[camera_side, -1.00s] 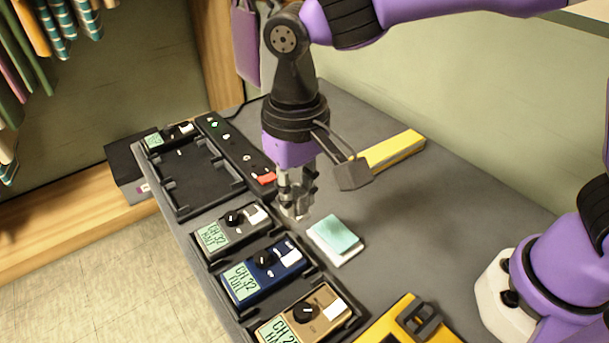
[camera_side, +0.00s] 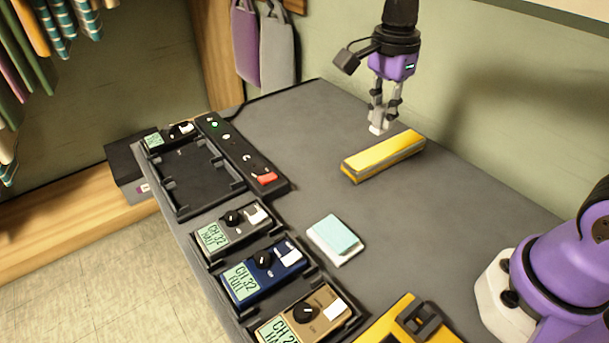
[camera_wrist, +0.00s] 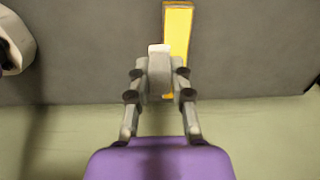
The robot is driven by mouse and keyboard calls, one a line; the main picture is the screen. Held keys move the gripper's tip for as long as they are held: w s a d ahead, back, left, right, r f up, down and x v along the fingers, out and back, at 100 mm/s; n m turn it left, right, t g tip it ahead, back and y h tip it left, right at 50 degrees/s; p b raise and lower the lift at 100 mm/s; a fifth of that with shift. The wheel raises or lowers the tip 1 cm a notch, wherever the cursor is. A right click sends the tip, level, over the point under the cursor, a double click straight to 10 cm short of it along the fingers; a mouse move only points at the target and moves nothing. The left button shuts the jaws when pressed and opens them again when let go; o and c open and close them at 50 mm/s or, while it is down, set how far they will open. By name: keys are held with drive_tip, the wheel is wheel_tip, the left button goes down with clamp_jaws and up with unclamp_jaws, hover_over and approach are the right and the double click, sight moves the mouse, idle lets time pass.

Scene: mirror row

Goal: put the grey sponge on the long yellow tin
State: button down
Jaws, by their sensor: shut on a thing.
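The long yellow tin (camera_side: 384,160) lies on the dark table, with a grey strip along its side. It also shows in the wrist view (camera_wrist: 177,30), just beyond the fingertips. My gripper (camera_side: 379,118) points down and is shut on the small grey sponge (camera_side: 377,127), which has a pale end. In the wrist view the sponge (camera_wrist: 159,75) sits between the two fingers (camera_wrist: 160,84) and overlaps the tin's left edge in the picture. In the side view the sponge appears just behind the tin's far edge, seemingly raised; its exact height is unclear.
A pale teal-and-white block (camera_side: 336,238) lies near the table's middle. Several devices with screens sit in black holders along the left edge, such as a blue one (camera_side: 262,273). A black strip with a red switch (camera_side: 240,155) lies behind them. A yellow case (camera_side: 408,322) is at the front.

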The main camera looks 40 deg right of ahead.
drive_tip(key=d+f, duration=0.1)
drive_tip(key=d, duration=0.1)
drive_tip(key=w+d+f, duration=0.1)
drive_tip(key=d+f, duration=0.1)
drive_tip(key=w+d+f, duration=0.1)
drive_tip(key=d, duration=0.2)
drive_tip(key=shift+w+d+f, duration=0.1)
drive_tip(key=shift+w+f, duration=0.1)
drive_tip(key=shift+f, duration=2.1)
drive_tip(key=shift+f, duration=0.15)
drive_tip(key=c, duration=0.8)
unclamp_jaws()
